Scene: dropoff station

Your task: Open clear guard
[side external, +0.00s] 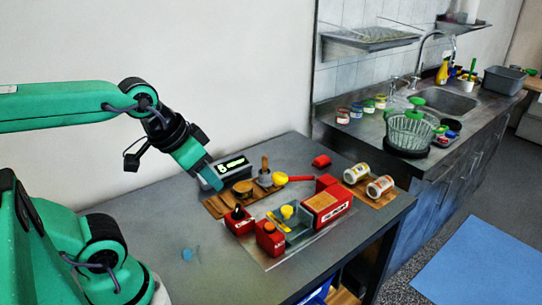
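My gripper (211,182) hangs at the end of my green arm, above the back left part of the work table, near a dark box with a lit display (226,171). The picture is too small to tell whether its fingers are open or shut. I see nothing held in it. I cannot clearly make out a clear guard. A grey bin-like part (298,233) with yellow pieces lies between red blocks on a light plate (277,262), and any see-through cover there cannot be told apart.
A red box with a tan top (324,206) stands right of the grey part. Two white jars (380,187) lie on a wooden board. Red blocks (270,239) stand at the plate's left.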

